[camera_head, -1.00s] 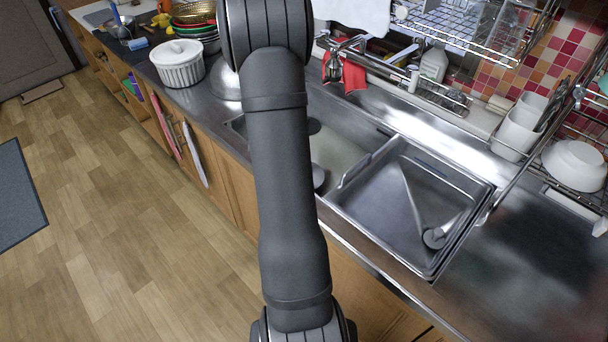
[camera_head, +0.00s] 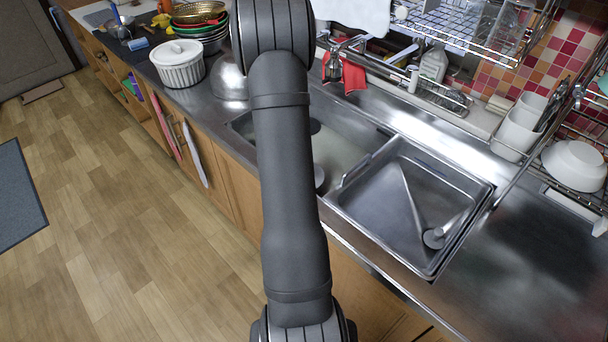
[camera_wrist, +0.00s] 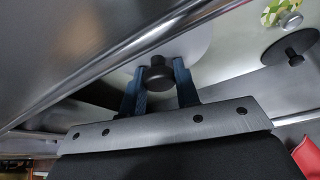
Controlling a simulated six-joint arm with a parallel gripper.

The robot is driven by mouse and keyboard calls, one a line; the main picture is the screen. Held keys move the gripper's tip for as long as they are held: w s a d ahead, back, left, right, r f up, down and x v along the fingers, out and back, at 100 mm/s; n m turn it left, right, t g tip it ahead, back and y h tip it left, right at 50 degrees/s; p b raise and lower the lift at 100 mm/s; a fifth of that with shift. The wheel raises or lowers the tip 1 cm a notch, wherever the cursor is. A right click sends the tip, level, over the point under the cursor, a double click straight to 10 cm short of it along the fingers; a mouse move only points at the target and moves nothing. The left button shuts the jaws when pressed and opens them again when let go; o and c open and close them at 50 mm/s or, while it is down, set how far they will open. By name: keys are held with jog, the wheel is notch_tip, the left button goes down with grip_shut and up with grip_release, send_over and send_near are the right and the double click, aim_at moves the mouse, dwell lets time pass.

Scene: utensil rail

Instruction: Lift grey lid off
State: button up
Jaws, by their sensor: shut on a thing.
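In the wrist view, my gripper (camera_wrist: 160,80) has its two blue fingers on either side of a black knob (camera_wrist: 158,68) and is shut on it. The knob sits at the middle of a pale grey round lid (camera_wrist: 196,42), seen in part beside a metal edge. Whether the lid rests on something or is clear of it cannot be told. In the head view, my arm hides the gripper and the held lid.
A second dark knob on a round disc (camera_wrist: 290,48) shows in the wrist view. In the head view, a metal tray (camera_head: 385,225) with a ladle (camera_head: 442,232) sits over the sink. A lidded white pot (camera_head: 180,68) stands left; the counter at right (camera_head: 530,270) is clear.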

notch_tip(320, 180, up, 18)
dwell(0.8)
dwell(0.3)
